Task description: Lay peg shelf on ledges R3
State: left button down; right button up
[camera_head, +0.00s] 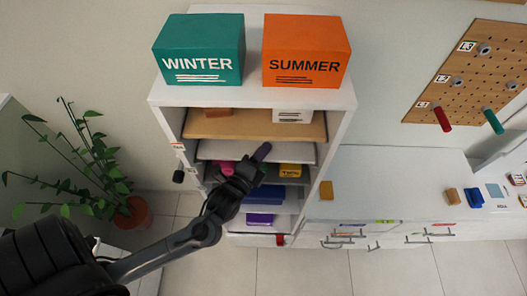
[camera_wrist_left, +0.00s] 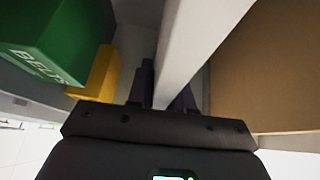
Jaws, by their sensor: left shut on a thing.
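A white shelf board (camera_head: 255,152) lies in the open wardrobe, below a wooden board (camera_head: 255,126). I cannot tell from the pictures which board is the peg shelf. My left gripper (camera_head: 262,153) reaches in from the front and is at the white board's front edge. In the left wrist view the white board (camera_wrist_left: 192,40) runs between my left fingers (camera_wrist_left: 165,88), which are shut on it. The wooden board (camera_wrist_left: 275,75) is to the right there. The ledges are hidden, and no R3 label is readable. My right gripper is not in view.
A green box (camera_wrist_left: 55,35) and a yellow box (camera_wrist_left: 97,76) are close to the left fingers. The teal WINTER box (camera_head: 200,50) and orange SUMMER box (camera_head: 305,52) stand on the wardrobe top. A pegboard (camera_head: 480,70) hangs at right; a plant (camera_head: 95,165) stands left.

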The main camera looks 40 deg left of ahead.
pick_arm(q)
jog(key=shift+s+f, duration=0.1)
jog(key=shift+f, duration=0.6)
jog(key=c, duration=0.9)
grip_release()
jog(key=shift+r, duration=0.1)
jog(key=shift+r+p, duration=0.1)
jog(key=shift+p, duration=0.2)
jog(key=shift+s+d, duration=0.1)
jog(key=shift+d, duration=0.05)
jog(key=s+d+p, duration=0.4)
jog(key=s+d, duration=0.1)
jog(key=s, duration=0.1)
jog(key=shift+s+d, duration=0.3)
